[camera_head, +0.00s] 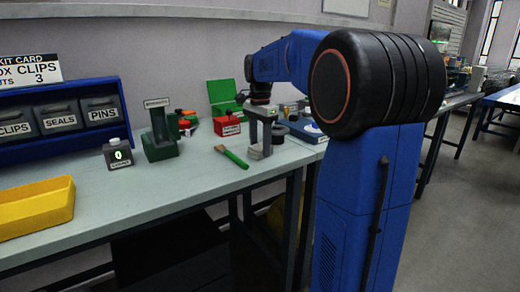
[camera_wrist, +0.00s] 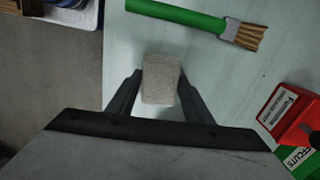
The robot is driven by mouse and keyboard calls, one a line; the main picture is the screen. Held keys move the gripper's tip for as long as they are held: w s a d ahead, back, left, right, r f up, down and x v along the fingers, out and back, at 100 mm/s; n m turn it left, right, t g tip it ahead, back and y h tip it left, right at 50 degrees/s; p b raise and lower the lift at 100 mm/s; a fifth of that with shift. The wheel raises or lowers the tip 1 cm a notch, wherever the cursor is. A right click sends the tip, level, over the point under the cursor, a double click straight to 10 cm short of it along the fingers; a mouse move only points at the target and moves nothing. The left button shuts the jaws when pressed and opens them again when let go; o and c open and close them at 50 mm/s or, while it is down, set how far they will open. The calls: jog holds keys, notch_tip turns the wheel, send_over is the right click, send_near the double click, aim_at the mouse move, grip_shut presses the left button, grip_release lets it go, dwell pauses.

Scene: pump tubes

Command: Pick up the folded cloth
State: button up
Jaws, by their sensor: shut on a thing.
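The folded cloth (camera_wrist: 161,80) is a small pale beige-grey block, seen in the wrist view between the two dark fingers of my gripper (camera_wrist: 160,92). The fingers are shut on its sides. In the head view my gripper (camera_head: 258,135) points down at the bench, and the cloth (camera_head: 256,153) shows at its fingertips, close to the bench top. I cannot tell whether the cloth touches the bench.
A green-handled brush (camera_head: 234,158) lies on the bench (camera_head: 210,180) just left of the cloth. A red box (camera_head: 227,126) stands behind it. A dark green stand (camera_head: 159,140), a counter (camera_head: 118,154) and a yellow tray (camera_head: 36,205) are further left. The bench's front edge is near.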

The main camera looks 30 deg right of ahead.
aim_at(260, 146)
notch_tip(260, 146, up, 10)
dwell(0.5)
